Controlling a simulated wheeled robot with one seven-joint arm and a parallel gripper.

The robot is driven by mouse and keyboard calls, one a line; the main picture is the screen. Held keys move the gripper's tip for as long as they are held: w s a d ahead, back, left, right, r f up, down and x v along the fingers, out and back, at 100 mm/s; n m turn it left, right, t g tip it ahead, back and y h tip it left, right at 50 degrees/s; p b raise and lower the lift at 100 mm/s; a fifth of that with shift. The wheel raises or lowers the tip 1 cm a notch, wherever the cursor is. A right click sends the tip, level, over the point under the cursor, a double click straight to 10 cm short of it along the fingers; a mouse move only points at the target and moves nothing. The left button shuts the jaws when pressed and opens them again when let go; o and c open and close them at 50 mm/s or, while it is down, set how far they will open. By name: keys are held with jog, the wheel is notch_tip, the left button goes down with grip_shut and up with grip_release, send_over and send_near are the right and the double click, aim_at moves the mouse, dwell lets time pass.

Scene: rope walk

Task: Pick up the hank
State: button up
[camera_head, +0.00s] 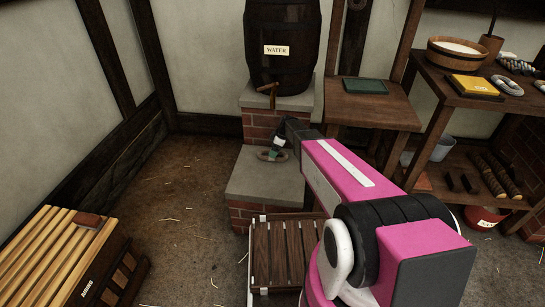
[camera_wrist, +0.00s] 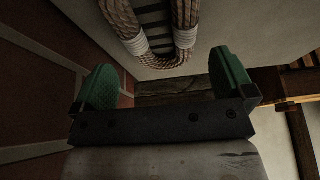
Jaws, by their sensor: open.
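The hank (camera_head: 265,156) lies on the lower grey stone step, below the barrel's tap. In the wrist view the hank (camera_wrist: 186,14) shows at the top as a bent loop of tan rope with pale bindings, partly cut off by the frame edge. My gripper (camera_head: 277,142) is just above and beside the hank in the head view. In the wrist view my gripper (camera_wrist: 165,84) has its two green fingertips wide apart with nothing between them. The hank appears beyond the fingertips; I cannot tell the exact gap.
The water barrel (camera_head: 283,50) stands on the higher brick-sided block right behind, with its tap (camera_head: 268,92) close over my gripper. A slatted wooden rack (camera_head: 283,250) is in front of the step. A bench (camera_head: 372,110) stands to the right. Floor at left is open.

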jog(key=x, duration=0.4)
jog(key=shift+d, duration=0.15)
jog(key=shift+s, duration=0.1)
jog(key=c, duration=0.8)
jog(key=shift+c, duration=0.2)
jog(key=shift+r, duration=0.6)
notch_tip(320, 180, up, 3)
jog(key=shift+f, duration=0.15)
jog(key=s+a+r, duration=0.7)
jog(key=s, duration=0.2)
jog(key=shift+a, duration=0.25)
